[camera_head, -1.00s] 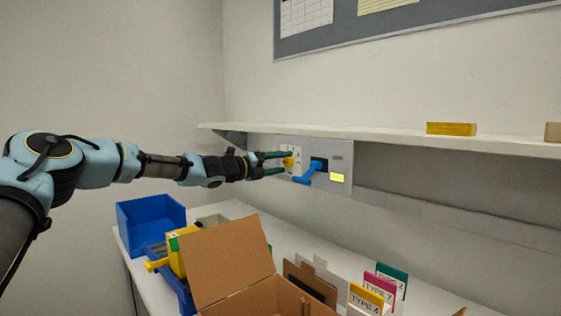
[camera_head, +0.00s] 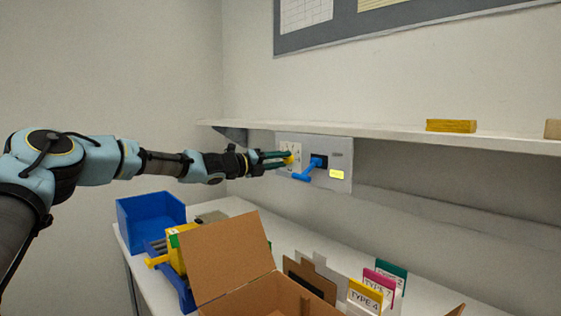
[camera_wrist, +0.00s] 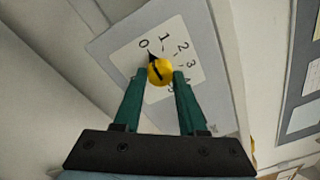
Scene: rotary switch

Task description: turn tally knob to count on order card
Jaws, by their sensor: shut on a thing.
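The yellow tally knob (camera_wrist: 160,71) sits on a white dial plate (camera_wrist: 195,65) numbered from 0 up to 5. Its black pointer points up-left in the wrist view, close to the 0 mark. My gripper (camera_wrist: 160,74) is shut on the knob, with one green finger at each side. In the head view my gripper (camera_head: 283,160) reaches from the left to the knob and partly covers it. The dial is on a grey wall panel (camera_head: 345,147) under the shelf. I cannot identify the order card with certainty.
A blue lever (camera_head: 312,170) and a lit yellow-green display (camera_head: 337,174) are right of the knob. The shelf (camera_head: 380,135) juts out just above. Below are an open cardboard box (camera_head: 232,260), a blue bin (camera_head: 150,218) and upright type cards (camera_head: 372,291).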

